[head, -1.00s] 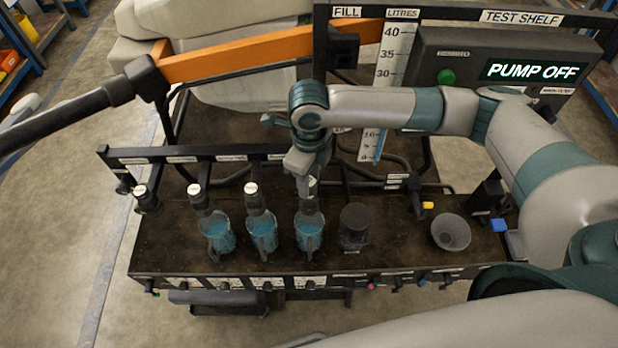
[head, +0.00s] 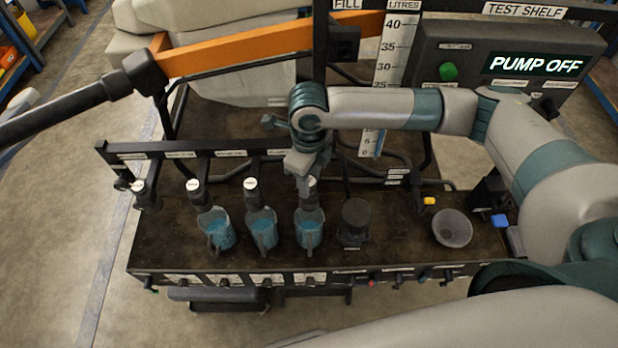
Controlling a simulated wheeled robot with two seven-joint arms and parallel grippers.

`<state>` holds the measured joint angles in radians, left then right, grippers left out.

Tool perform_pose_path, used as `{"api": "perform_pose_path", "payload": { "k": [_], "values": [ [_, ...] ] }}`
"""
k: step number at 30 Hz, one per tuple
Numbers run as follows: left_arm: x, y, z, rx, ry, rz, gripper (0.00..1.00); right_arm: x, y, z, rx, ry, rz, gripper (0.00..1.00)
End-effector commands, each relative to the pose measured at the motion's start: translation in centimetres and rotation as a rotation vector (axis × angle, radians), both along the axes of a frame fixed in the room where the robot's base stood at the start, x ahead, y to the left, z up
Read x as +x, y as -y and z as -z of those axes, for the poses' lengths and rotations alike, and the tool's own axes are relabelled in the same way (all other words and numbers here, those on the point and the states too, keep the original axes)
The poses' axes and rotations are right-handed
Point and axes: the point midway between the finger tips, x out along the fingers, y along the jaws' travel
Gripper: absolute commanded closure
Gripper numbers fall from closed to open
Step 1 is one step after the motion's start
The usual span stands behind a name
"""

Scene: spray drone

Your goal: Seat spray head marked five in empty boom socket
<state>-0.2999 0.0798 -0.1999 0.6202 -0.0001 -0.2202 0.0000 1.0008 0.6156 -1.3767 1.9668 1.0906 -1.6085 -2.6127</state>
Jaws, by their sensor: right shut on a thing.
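The black boom (head: 170,150) runs along the back of the dark bench on the left. Dark spray heads with white caps hang in a row at it, at the far left (head: 145,195), above the left jug (head: 194,188) and above the middle jug (head: 251,186). My right gripper (head: 302,182) points down at the boom's right end, above the right jug (head: 309,232). It is shut on a dark, white-capped spray head (head: 313,188), mostly hidden by the gripper. I cannot read its number or tell whether it sits in a socket. My left gripper is not in view.
Three clear jugs with blue contents stand in a row on the bench (head: 165,240). Right of them are a black stand (head: 354,222) and a grey cup (head: 452,228). The orange-and-black drone arm (head: 235,52) crosses behind. The pump panel (head: 500,66) reads PUMP OFF.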

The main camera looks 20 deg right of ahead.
Motion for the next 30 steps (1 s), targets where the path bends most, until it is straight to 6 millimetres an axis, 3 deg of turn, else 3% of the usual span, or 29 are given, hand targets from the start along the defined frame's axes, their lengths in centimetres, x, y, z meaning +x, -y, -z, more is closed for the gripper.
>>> {"api": "perform_pose_path", "payload": {
  "k": [4, 5, 7, 20, 26, 30],
  "values": [
    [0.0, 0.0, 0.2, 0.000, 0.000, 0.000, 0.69, 0.0, 0.0, 0.3, 0.000, 0.000, 0.000, 1.00],
    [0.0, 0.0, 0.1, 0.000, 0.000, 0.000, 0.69, 0.0, 0.0, 0.3, 0.000, 0.000, 0.000, 0.64],
    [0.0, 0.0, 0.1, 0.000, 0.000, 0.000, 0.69, 0.0, 0.0, 0.3, 0.000, 0.000, 0.000, 0.47],
    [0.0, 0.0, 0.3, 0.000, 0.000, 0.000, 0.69, 0.1, 0.0, 0.0, 0.001, 0.002, 0.000, 0.47],
    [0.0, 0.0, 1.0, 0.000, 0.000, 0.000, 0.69, 0.1, 0.0, -1.6, 0.001, 0.004, 0.000, 0.47],
    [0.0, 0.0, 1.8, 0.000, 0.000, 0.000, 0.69, 0.2, 0.0, -3.7, 0.001, 0.004, 0.000, 0.47]
  ]
}}
